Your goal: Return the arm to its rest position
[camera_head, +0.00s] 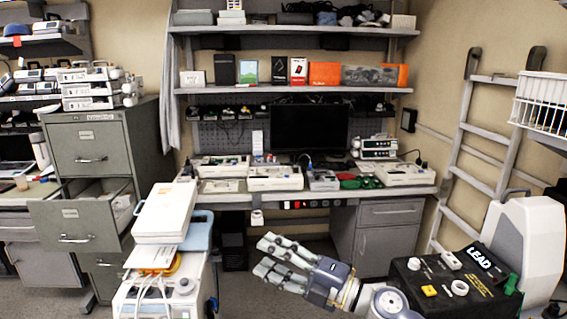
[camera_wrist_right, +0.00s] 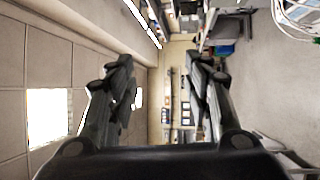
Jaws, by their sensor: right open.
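My right gripper (camera_head: 264,258) is in the lower middle of the head view, with its arm coming in from the lower right. Its fingers point left, are spread apart and hold nothing. In the right wrist view the two dark fingers (camera_wrist_right: 158,78) stand apart with empty space between them, and the room beyond shows turned on its side. My left arm and left gripper do not show in either view.
A white boxy device (camera_head: 163,212) on a cart stands left of my right gripper. A black LEAD case (camera_head: 455,286) is at the lower right, near a ladder (camera_head: 480,150). Behind is a workbench (camera_head: 330,198) with pumps and a monitor (camera_head: 309,127). An open cabinet drawer (camera_head: 75,222) juts out left.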

